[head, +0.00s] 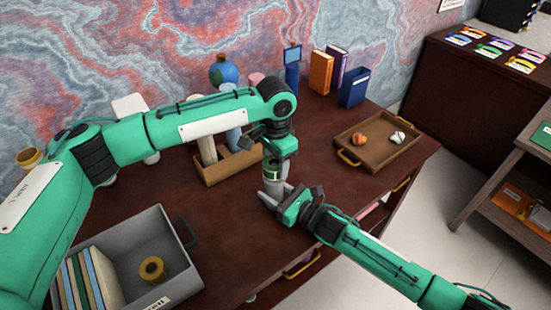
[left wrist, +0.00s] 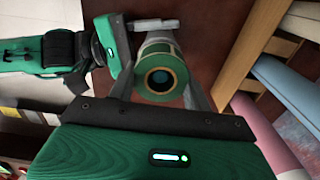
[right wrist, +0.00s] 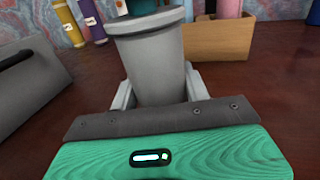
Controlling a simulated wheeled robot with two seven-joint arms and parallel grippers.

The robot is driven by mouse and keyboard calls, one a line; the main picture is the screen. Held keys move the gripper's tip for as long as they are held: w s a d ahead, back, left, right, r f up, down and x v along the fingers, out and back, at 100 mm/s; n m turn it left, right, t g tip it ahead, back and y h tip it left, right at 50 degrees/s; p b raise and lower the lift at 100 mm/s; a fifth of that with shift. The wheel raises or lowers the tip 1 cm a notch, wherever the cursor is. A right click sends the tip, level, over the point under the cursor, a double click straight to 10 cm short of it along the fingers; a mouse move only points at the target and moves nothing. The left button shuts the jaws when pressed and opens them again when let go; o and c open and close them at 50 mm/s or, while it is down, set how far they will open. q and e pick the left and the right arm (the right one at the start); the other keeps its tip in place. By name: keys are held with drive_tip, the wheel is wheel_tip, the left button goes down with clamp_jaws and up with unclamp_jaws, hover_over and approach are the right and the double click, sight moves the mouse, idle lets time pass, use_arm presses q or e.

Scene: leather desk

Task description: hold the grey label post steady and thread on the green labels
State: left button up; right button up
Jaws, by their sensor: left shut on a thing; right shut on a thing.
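The grey label post (right wrist: 155,65) stands upright in the right wrist view, between the fingers of my right gripper (head: 272,195), which is shut on it. The post shows small in the head view (head: 272,185). My left gripper (head: 272,158) points down from above and is shut on a green label (left wrist: 145,50), a ring with pale edges and a round hole. The label sits right at the top of the post in the head view (head: 272,169). I cannot tell whether it is around the post or just above it. Part of the label is hidden by my fingers.
A grey bin (head: 190,278) holding books and a yellow tape roll (head: 152,268) stands at front left. A wooden box (head: 228,170) with rolled tubes is close behind the post. A tray (head: 376,165) with two small objects lies at right. The desk's front edge is near.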

use_arm(q)
drive_tip(key=shift+f, duration=0.15)
drive_tip(key=o, duration=1.1)
wheel_tip(320, 180, up, 12)
use_arm(e)
drive_tip(key=o, duration=1.1)
